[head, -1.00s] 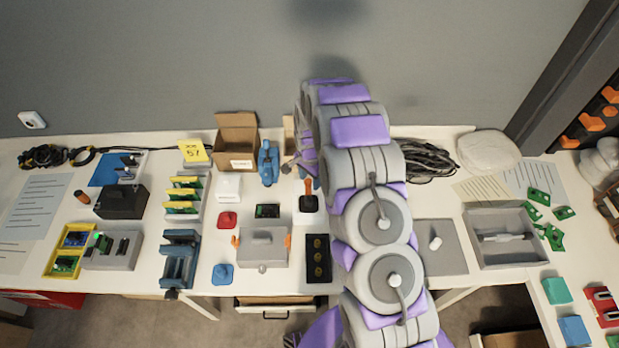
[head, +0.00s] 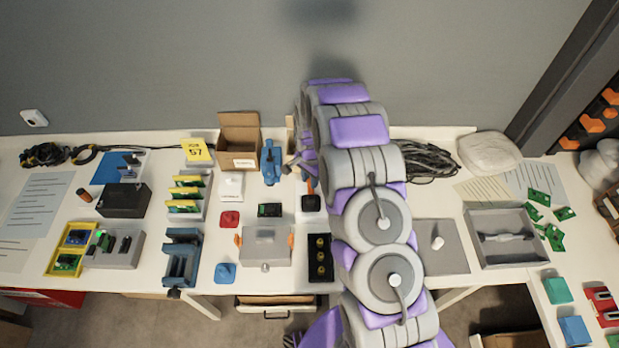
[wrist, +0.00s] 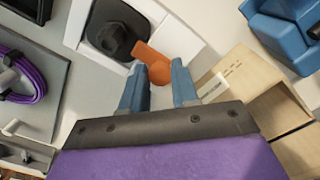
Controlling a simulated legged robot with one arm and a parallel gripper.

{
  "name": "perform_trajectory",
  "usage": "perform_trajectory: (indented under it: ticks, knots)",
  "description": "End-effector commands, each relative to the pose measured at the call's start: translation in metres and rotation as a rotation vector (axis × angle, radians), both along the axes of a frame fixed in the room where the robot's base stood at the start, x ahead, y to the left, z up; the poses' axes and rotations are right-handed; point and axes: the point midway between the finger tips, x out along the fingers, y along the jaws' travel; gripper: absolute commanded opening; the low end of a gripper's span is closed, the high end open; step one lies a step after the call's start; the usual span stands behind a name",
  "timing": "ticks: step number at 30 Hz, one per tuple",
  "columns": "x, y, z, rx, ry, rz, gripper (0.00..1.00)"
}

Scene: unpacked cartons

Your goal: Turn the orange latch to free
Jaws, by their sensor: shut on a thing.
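The orange latch (wrist: 172,50) sits beside a black knob (wrist: 118,30) on a white base in the wrist view. My gripper (wrist: 158,80) has its two blue-grey fingers on either side of the latch's near end, and it is shut on it. In the head view the orange latch (head: 309,186) shows as a small patch just behind the black knob (head: 311,203), close to my arm. My fingertips are hard to make out there, partly hidden by my arm.
An open cardboard box (head: 239,142) and a blue device (head: 270,163) stand left of the latch. A grey box with orange side tabs (head: 267,246) and a black tray (head: 319,258) are in front. A coil of purple cable (wrist: 25,75) lies nearby.

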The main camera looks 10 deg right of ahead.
Motion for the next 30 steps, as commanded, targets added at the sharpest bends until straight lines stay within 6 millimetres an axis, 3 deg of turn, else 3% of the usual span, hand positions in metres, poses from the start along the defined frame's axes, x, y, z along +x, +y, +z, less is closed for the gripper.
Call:
perform_trajectory:
  ticks: [11,30]
  knots:
    - [0.0047,-0.0023,0.0045,-0.001,-0.012,0.206,0.00]
    - [0.0059,-0.0007,0.0049,-0.005,-0.014,0.813,0.00]
